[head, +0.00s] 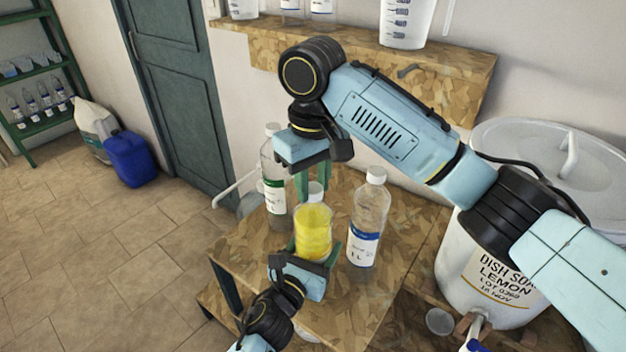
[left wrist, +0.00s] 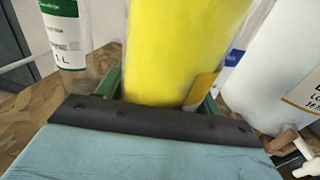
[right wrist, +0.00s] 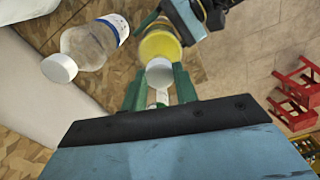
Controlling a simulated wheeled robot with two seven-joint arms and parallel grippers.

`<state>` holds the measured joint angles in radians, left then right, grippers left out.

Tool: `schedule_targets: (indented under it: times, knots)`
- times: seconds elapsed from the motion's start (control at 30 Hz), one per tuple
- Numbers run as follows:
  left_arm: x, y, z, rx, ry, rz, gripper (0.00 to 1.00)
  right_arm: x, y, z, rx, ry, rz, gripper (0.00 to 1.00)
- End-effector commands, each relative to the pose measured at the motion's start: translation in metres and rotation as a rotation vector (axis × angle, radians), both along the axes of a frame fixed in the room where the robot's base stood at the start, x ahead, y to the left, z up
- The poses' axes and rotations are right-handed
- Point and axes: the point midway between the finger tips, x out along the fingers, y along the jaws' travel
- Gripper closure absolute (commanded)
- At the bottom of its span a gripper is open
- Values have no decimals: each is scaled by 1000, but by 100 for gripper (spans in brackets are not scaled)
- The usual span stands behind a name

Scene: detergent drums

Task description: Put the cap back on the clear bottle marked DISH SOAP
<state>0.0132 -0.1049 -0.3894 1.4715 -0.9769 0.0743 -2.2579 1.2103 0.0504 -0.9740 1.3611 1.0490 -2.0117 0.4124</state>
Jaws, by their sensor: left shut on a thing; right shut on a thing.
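A clear bottle (head: 313,238) filled with yellow liquid stands upright at the front of the wooden table; its marking is not readable here. My left gripper (head: 312,254) is shut around its lower body, and the bottle fills the left wrist view (left wrist: 180,50). A white cap (head: 316,190) is at the bottle's mouth, with my right gripper (head: 314,182) shut on it from above. In the right wrist view the cap (right wrist: 159,72) sits between the green fingertips, in line with the bottle (right wrist: 160,42). I cannot tell whether it is seated on the neck.
A green-label bottle (head: 273,185) stands behind left and a blue-label bottle (head: 369,215) to the right, both capped and close by. A white drum (head: 490,265) marked DISH SOAP LEMON, with a tap (head: 478,326), stands at right. A wooden shelf (head: 440,75) is behind.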

Motion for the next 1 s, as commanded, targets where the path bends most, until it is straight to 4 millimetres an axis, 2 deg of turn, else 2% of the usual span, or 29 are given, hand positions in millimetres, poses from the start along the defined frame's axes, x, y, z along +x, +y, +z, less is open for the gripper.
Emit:
schedule_targets:
  times: [0.1, 0.27, 0.4, 0.43, 0.6, 0.87, 1.0]
  knots:
    - [-1, 0, -2, 3, 3, 0, 98, 0, 0, 0, 1, -1, -218, 98]
    - [-1, 0, -2, 3, 3, 0, 98, 0, 0, 0, 0, -1, -466, 98]
    - [-1, 0, -2, 3, 3, 0, 98, 0, 0, 0, 0, -1, -464, 98]
    - [-1, 0, -2, 3, 3, 0, 98, 0, 0, 0, 0, -1, -464, 70]
    - [-1, 0, -2, 3, 3, 0, 98, 0, 0, 0, 0, -1, -462, 49]
    - [-1, 0, -2, 2, 4, 0, 98, 0, 0, 1, 0, -1, -461, 49]
    - [-1, 0, -2, 2, 4, 0, 98, 1, -1, 15, -1, -6, -462, 49]
